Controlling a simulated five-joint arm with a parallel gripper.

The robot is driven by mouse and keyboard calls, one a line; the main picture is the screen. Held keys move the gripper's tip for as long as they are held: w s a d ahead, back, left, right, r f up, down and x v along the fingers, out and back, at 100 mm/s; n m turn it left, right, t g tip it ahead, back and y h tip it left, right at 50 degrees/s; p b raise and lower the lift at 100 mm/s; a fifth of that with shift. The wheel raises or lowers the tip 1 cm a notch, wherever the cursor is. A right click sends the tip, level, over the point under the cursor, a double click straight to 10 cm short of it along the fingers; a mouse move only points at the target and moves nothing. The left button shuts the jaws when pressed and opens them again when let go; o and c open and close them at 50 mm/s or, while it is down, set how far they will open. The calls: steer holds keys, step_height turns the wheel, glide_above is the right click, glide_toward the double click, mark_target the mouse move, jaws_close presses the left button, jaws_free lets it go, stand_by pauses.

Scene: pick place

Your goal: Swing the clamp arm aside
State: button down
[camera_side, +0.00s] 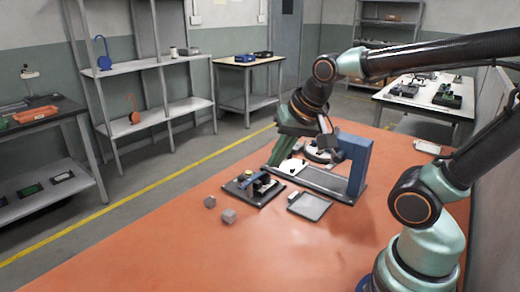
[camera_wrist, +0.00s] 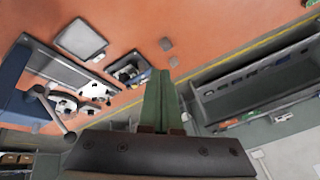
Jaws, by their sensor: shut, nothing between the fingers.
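A small dark fixture (camera_side: 254,188) lies on the orange table left of the larger blue-posted frame. A blue bar (camera_side: 257,178), which looks like the clamp arm, lies across it. In the wrist view the fixture (camera_wrist: 128,70) is just left of my fingertips, and the bar's exact angle is too small to tell. My gripper (camera_side: 274,162) has green fingers and points down, above and slightly behind the fixture. In the wrist view my gripper (camera_wrist: 160,74) is shut with its fingers together and holds nothing. I see no contact with the fixture.
Two grey cubes (camera_side: 229,216) (camera_side: 210,201) lie left of the fixture. A grey tray (camera_side: 310,207) lies to its right. A tall blue post (camera_side: 356,162) rises from a long grey plate (camera_side: 322,181) close to my arm. The table's front left is clear.

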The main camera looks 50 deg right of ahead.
steer(key=w+d+f+m, duration=0.2)
steer(key=f+m, duration=0.4)
steer(key=m, duration=0.3)
steer(key=w+d+f+m, duration=0.2)
steer(key=w+f+m, duration=0.3)
steer(key=m, duration=0.5)
steer(key=w+d+f+m+g, duration=0.1)
steer(key=w+d+f+m, duration=0.1)
steer(key=f+m, duration=0.5)
steer(key=shift+w+d+m+h, duration=0.2)
steer(key=shift+w+m, duration=0.15)
steer(key=shift+m, duration=0.4)
steer(key=shift+w+d+m+h, duration=0.1)
steer(key=shift+w+d+m, duration=0.2)
steer(key=shift+m, duration=0.45)
steer(key=w, duration=0.3)
steer(key=shift+a, duration=0.1)
steer(key=shift+w, duration=0.65)
